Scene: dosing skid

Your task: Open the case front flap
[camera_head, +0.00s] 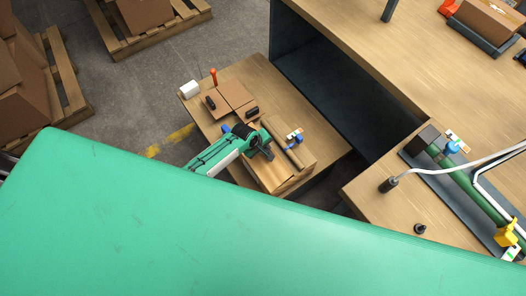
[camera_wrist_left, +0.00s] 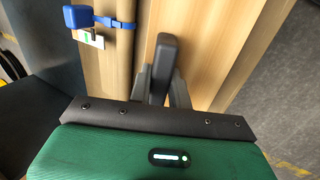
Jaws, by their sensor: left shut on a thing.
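The wooden case (camera_head: 268,178) sits on a low wooden table in the middle of the head view. My left gripper (camera_head: 267,152) reaches it from the left. In the left wrist view my left gripper (camera_wrist_left: 161,92) is shut on a dark upright handle (camera_wrist_left: 165,55) in front of the light wooden panel of the case (camera_wrist_left: 212,45). Whether this panel is the front flap, and how far it stands open, I cannot tell. A blue lock-like piece with a tag (camera_wrist_left: 78,18) and a blue strap sits beside the handle. My right gripper is not in view.
Brown panels with dark grips (camera_head: 233,94), an orange-red tool (camera_head: 213,76) and a white roll (camera_head: 190,89) are at the table's (camera_head: 318,150) far end. A large workbench (camera_head: 370,50) stands at right, with a dark recess beneath. Pallets with boxes are at upper left.

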